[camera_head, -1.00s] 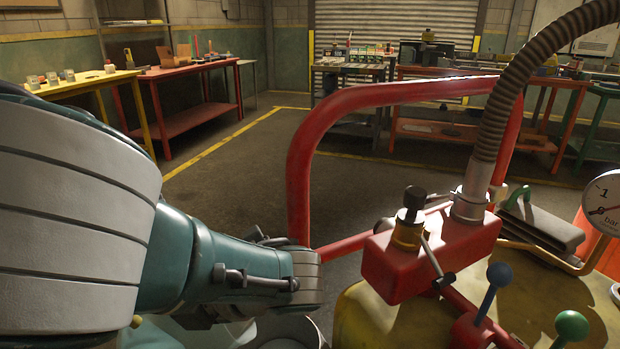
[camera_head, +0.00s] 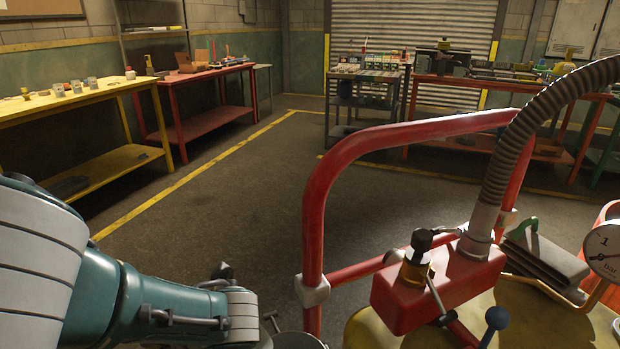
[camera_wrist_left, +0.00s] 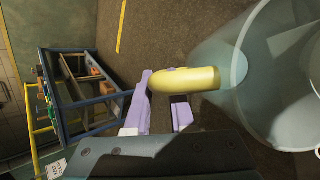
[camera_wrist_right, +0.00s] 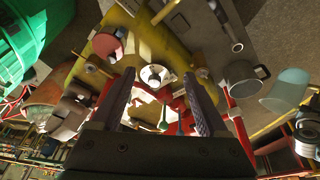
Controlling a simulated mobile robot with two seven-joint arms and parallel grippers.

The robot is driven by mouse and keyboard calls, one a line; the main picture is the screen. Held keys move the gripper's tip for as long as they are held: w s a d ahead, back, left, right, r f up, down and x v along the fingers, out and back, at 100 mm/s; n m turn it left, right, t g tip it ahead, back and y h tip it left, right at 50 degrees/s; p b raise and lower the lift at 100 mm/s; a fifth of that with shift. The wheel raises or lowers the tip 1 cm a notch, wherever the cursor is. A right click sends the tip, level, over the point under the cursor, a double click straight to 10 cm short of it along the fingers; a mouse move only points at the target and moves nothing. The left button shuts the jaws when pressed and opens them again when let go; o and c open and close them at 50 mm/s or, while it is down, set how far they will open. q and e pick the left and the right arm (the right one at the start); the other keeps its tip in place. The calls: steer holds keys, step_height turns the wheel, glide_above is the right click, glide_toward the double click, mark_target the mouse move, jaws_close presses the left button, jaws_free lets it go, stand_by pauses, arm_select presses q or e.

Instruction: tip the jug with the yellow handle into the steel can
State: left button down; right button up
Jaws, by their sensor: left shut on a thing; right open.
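The jug (camera_wrist_left: 262,75) is see-through with a yellow handle (camera_wrist_left: 195,79) and fills the right of the left wrist view. My left gripper (camera_wrist_left: 163,90) has its purple fingers shut on the handle. The jug also shows at the right of the right wrist view (camera_wrist_right: 286,88). A grey metal can with a side handle, seemingly the steel can (camera_wrist_right: 241,80), is just left of the jug there, with a gap between them. My right gripper (camera_wrist_right: 158,80) is open and empty. In the head view a round grey rim shows at the bottom edge; both grippers are out of sight there.
A yellow machine (camera_head: 545,315) with a red tube frame (camera_head: 316,210), a ribbed hose (camera_head: 520,120) and a gauge (camera_head: 605,250) stands close at front right. A yellow table (camera_head: 90,103) and a red table (camera_head: 190,135) are at left. The floor between is clear.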

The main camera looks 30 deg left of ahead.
arm_select(q)
steer(key=shift+s+a+r+n+t+h+p, duration=0.15)
steer(key=shift+r+t+h+p, duration=0.3)
steer(key=shift+p, duration=0.95)
steer(key=shift+s+a+r+n+t+h+p, duration=0.15)
steer(key=shift+t+h+p, duration=0.4)
steer(key=shift+p, duration=0.85)
steer(key=shift+h+p, duration=0.3)
steer(key=shift+f+t, duration=0.1)
steer(key=shift+t, duration=0.2)
steer(key=shift+w+d+r+n+t+h+p, duration=0.15)
steer(key=shift+t+h+p, duration=0.1)
steer(key=shift+h+p, duration=0.2)
steer(key=shift+w+r+n+t+h+p, duration=0.15)
steer(key=shift+t+h+p, duration=0.1)
steer(key=shift+h+p, duration=0.15)
steer(key=shift+d+f+t+h, duration=0.15)
steer(key=shift+f+t+h, duration=0.05)
steer(key=shift+t+h, duration=0.3)
steer(key=shift+w+d+f+n+t+h, duration=0.15)
steer(key=shift+w+d+n+t+h, duration=0.15)
steer(key=shift+t+h, duration=0.15)
